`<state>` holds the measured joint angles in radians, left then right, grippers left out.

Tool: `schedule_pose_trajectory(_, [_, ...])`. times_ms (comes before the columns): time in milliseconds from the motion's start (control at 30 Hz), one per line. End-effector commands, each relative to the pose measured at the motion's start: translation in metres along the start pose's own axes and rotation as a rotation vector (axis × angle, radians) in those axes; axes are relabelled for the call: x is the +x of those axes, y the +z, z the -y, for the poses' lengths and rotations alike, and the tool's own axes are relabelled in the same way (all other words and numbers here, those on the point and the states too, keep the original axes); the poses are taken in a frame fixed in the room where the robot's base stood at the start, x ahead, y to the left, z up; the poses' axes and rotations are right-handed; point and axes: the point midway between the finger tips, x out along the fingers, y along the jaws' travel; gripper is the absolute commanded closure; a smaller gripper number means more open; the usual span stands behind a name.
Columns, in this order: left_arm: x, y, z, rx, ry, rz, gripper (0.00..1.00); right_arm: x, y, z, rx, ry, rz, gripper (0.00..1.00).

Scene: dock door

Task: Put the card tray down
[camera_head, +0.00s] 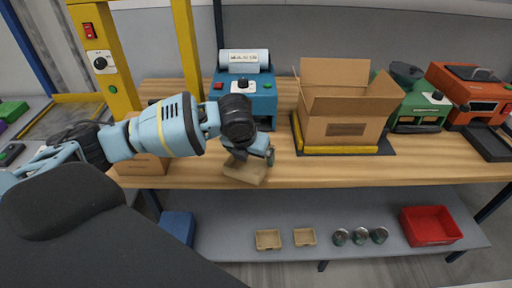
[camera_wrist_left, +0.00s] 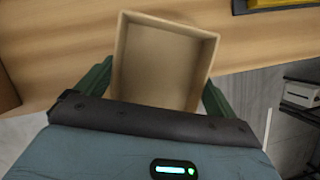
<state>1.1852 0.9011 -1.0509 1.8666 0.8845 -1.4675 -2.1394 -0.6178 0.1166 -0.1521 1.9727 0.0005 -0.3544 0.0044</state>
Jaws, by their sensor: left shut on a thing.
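The card tray (camera_head: 245,172) is a small, open, tan box at the front edge of the wooden bench (camera_head: 200,178). In the left wrist view the tray (camera_wrist_left: 168,62) is seen from above, empty, with its near part past the bench edge over the floor. My left gripper (camera_head: 252,160) is shut on the tray, with a dark green finger on each side of it in the left wrist view (camera_wrist_left: 155,92). The arm hides part of the tray in the head view. I cannot tell whether its underside touches the bench. My right gripper is not in view.
Behind the gripper stands a blue machine (camera_head: 246,95); right of it an open cardboard box (camera_head: 345,115) on a yellow-edged dark mat. Green (camera_head: 421,108) and orange (camera_head: 470,92) devices stand farther right. The front bench strip is clear. Two similar trays (camera_head: 268,239) and a red bin (camera_head: 431,226) sit below.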

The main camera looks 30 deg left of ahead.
Motion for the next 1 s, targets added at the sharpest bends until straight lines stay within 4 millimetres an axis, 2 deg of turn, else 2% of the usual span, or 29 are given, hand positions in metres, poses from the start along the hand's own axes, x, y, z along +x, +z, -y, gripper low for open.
schedule_pose_trajectory(200, [0.022,0.038,-0.008,-0.003,-0.001,-0.001,0.28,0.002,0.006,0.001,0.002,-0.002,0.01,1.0])
schedule_pose_trajectory(400, [0.032,0.058,-0.013,-0.001,0.0,-0.001,0.28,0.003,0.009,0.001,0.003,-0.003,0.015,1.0])
schedule_pose_trajectory(767, [0.035,0.067,-0.015,0.0,-0.001,0.0,0.28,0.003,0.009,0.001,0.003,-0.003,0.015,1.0])
schedule_pose_trajectory(800, [0.037,0.07,-0.015,-0.001,-0.001,0.0,0.28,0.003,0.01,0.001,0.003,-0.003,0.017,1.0])
schedule_pose_trajectory(1000, [0.064,0.057,-0.016,0.0,0.0,-0.001,0.28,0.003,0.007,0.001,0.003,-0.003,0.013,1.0])
